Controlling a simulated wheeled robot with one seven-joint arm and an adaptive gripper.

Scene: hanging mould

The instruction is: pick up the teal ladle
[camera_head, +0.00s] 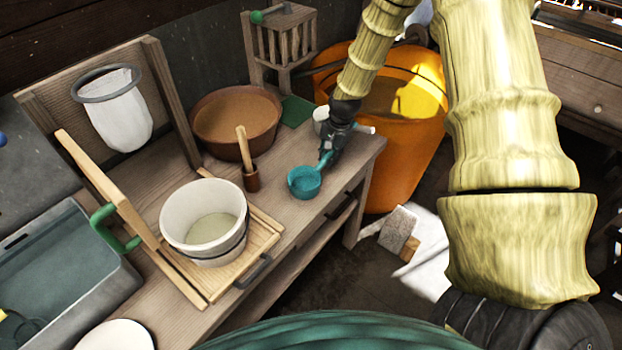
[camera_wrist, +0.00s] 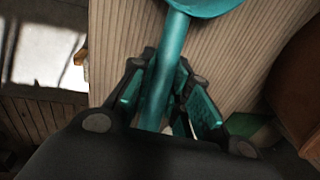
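The teal ladle (camera_head: 304,182) is at the right end of the wooden bench in the head view, its round bowl towards the front and its handle up towards my gripper. My gripper (camera_head: 327,158) points down at the handle. Part of the bowl shows at the top edge. I cannot tell whether the bowl touches the bench.
The wooden bench (camera_head: 290,228) holds a white pail (camera_head: 203,222), a brown basin (camera_head: 236,122), a small brown cup with a wooden stick (camera_head: 251,180) and a white cup (camera_head: 320,116) behind my gripper. An orange tub (camera_head: 402,160) stands right of the bench. A sink (camera_head: 66,270) is at left.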

